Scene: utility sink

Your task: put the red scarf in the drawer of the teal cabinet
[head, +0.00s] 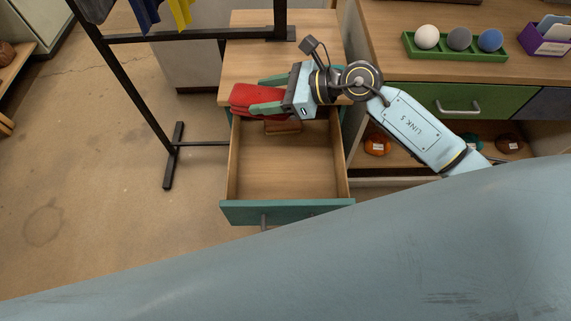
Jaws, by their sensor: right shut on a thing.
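The red scarf (254,98) is a folded bundle held in my right gripper (265,95), which is shut on it. The gripper reaches in from the right and holds the scarf over the back end of the open drawer (285,170). The drawer is pulled out of the teal cabinet (262,62), which has a wooden top. A small brown folded thing (283,127) lies at the back of the drawer, partly hidden under the arm. The rest of the drawer floor is bare. My left gripper is not in view.
A black metal rack (170,165) with hanging blue and yellow cloths (180,14) stands left of the cabinet. At right, a wooden counter holds a green tray (470,48) with three balls and a purple box (545,40). A green drawer (458,100) below is shut.

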